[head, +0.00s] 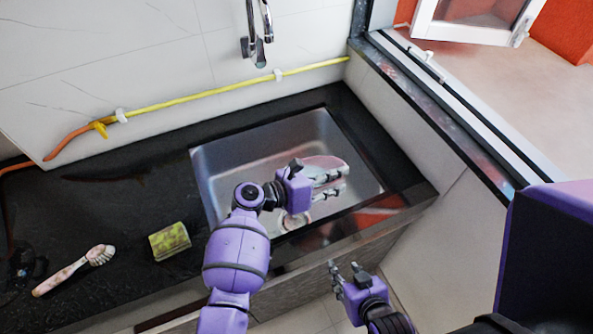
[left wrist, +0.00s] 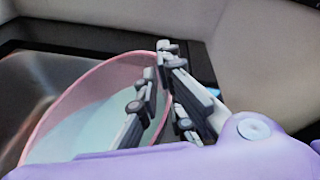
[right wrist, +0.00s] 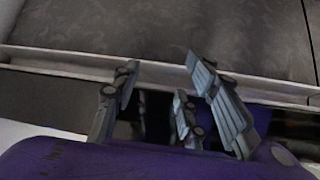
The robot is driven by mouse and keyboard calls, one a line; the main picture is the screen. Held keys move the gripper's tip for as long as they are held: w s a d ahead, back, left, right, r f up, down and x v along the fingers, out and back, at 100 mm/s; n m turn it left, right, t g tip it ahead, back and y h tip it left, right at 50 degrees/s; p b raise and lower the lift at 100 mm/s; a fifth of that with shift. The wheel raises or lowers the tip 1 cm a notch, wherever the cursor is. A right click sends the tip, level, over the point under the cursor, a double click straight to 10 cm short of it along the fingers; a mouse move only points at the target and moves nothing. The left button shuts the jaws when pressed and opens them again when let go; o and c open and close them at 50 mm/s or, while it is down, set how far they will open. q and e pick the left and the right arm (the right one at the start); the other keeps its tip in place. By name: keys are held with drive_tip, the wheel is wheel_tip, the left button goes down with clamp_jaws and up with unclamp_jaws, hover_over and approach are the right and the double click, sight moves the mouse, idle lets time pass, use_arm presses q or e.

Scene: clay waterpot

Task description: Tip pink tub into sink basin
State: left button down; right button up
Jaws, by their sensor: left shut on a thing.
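The pink tub (head: 322,162) is over the sink basin (head: 222,164), partly hidden behind my left gripper (head: 342,181). In the left wrist view the tub (left wrist: 88,112) shows a pink rim and a pale bluish inside; I cannot tell whether that is liquid. My left gripper (left wrist: 158,72) is shut on the tub's rim, one finger on each side of its wall. The tub looks tilted in that view. My right gripper (head: 346,268) is open and empty, low in front of the counter; its parted fingers also show in the right wrist view (right wrist: 160,85).
A faucet (head: 257,48) hangs over the back of the sink. A green-yellow sponge (head: 170,241) and a brush (head: 75,270) lie on the black counter (head: 130,205) to the left. A yellow hose (head: 200,95) runs along the wall. A window frame (head: 450,100) borders the right.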

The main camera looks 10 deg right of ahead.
drive_tip(key=shift+w, duration=0.1)
use_arm(q)
drive_tip(key=shift+w+a+r, duration=0.1)
drive_tip(key=shift+w+r, duration=0.1)
drive_tip(key=shift+r, duration=0.1)
drive_tip(key=shift+w+a+r+n+h, duration=0.1)
drive_tip(key=shift+r+n+h, duration=0.1)
drive_tip(key=shift+n+h, duration=0.15)
drive_tip(key=shift+r+n, duration=0.1)
drive_tip(key=shift+n, duration=0.15)
use_arm(e)
drive_tip(key=shift+w+a+r, duration=0.1)
drive_tip(key=shift+w+r, duration=0.1)
drive_tip(key=shift+w, duration=0.15)
drive_tip(key=shift+s, duration=0.15)
drive_tip(key=shift+s+f, duration=0.25)
drive_tip(key=shift+s, duration=0.3)
use_arm(q)
drive_tip(key=shift+a, duration=0.1)
use_arm(e)
drive_tip(key=shift+w, duration=0.25)
use_arm(q)
drive_tip(key=shift+w, duration=0.1)
use_arm(e)
drive_tip(key=shift+r, duration=0.1)
